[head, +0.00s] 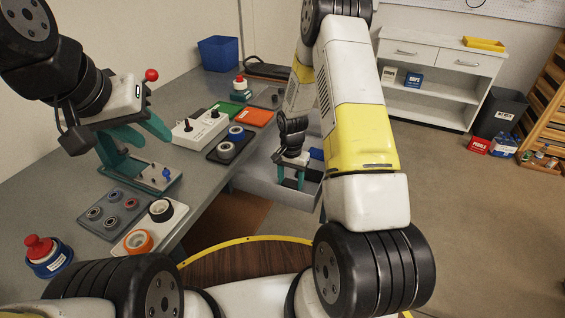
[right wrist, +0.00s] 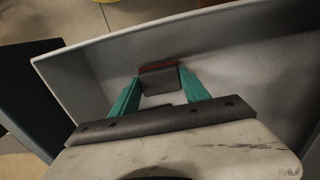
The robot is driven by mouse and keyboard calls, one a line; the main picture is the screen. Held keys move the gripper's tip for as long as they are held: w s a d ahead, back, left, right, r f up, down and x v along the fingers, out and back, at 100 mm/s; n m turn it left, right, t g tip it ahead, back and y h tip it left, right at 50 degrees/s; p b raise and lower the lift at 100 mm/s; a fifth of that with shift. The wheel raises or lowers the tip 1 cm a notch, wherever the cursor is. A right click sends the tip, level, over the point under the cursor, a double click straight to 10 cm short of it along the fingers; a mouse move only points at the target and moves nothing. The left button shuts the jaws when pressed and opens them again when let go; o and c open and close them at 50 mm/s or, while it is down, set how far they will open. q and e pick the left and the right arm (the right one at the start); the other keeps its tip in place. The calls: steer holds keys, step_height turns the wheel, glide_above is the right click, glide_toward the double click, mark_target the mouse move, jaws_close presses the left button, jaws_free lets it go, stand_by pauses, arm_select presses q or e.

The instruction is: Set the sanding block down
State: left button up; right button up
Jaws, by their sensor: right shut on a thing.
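My right gripper (head: 290,182) reaches down into an open grey drawer (head: 262,188) below the bench. In the right wrist view its teal fingers (right wrist: 160,95) are shut on the sanding block (right wrist: 160,80), a small dark grey block with a red edge. The block is between the fingertips, near the light grey drawer wall (right wrist: 75,88). I cannot tell whether it touches the drawer floor. In the head view the block cannot be made out. My left gripper (head: 140,142) has its teal fingers spread and looks empty above the bench.
The bench (head: 60,190) holds a grey tray with rings (head: 114,212), a white tray with tape rolls (head: 148,226), a red-topped container (head: 45,255), a white switch box (head: 200,128) and a blue bin (head: 218,53). A blue item (head: 316,154) lies in the drawer. Open floor lies right.

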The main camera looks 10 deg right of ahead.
steer(key=o, duration=1.3)
steer(key=shift+f, duration=0.1)
steer(key=shift+o, duration=0.2)
step_height(320, 180, up, 12)
step_height(320, 180, up, 10)
steer(key=n+t, duration=0.1)
glide_above(291, 183)
steer(key=s, duration=0.2)
steer(key=s+a+r+n+t+y, duration=0.2)
steer(key=s+r+n+t, duration=0.3)
steer(key=s+r, duration=1.3)
steer(key=s+n, duration=0.1)
steer(key=s, duration=0.3)
steer(key=shift+a, duration=0.15)
steer(key=shift+r, duration=0.1)
